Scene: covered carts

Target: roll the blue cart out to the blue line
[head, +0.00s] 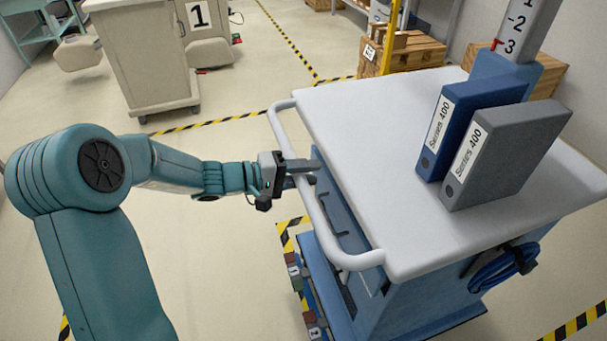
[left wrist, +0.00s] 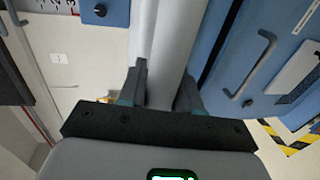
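The blue cart (head: 425,295) stands on the right of the head view, with a pale top and a blue body. Its pale rail handle (head: 315,218) runs along the left end of the top. My left gripper (head: 312,172) is at this handle, its fingers reaching across the rail. In the left wrist view, the two fingers of my left gripper (left wrist: 163,88) lie close on either side of a pale bar (left wrist: 172,35). I cannot tell whether they press on it. My right gripper is not in view. No blue line shows on the floor in view.
A blue binder (head: 465,120) and a grey binder (head: 510,150) stand on the cart top beside a post with numbers (head: 515,35). A beige cart (head: 150,65) stands at the back left; wooden crates (head: 405,62) are behind. Yellow-black tape (head: 220,120) marks the floor, clear on the left.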

